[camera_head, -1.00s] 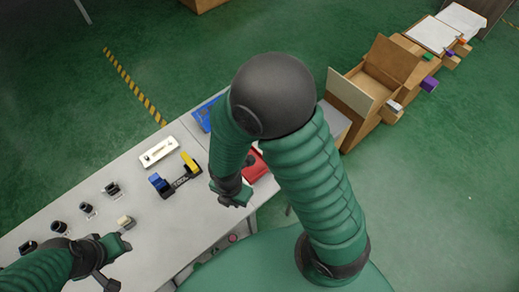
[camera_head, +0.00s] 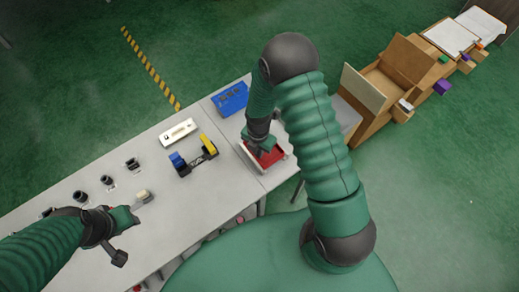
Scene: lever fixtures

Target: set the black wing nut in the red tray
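The red tray (camera_head: 273,158) has a pale rim and sits at the right end of the table. My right gripper (camera_head: 262,148) is over the tray and hides part of its inside. Its fingers are small and dark here, so I cannot tell whether they are open or shut. I cannot make out the black wing nut; it may be hidden by the gripper. My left gripper (camera_head: 128,218) is low over the left part of the table, close to a small beige-topped piece (camera_head: 145,196). Its finger opening is unclear.
A blue bin (camera_head: 230,99) stands behind the tray. A white fixture (camera_head: 178,132) and a blue-and-yellow fixture (camera_head: 194,157) are on the middle of the table (camera_head: 200,205). Several small black parts (camera_head: 107,181) line its left side. Cardboard boxes (camera_head: 386,80) stand to the right.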

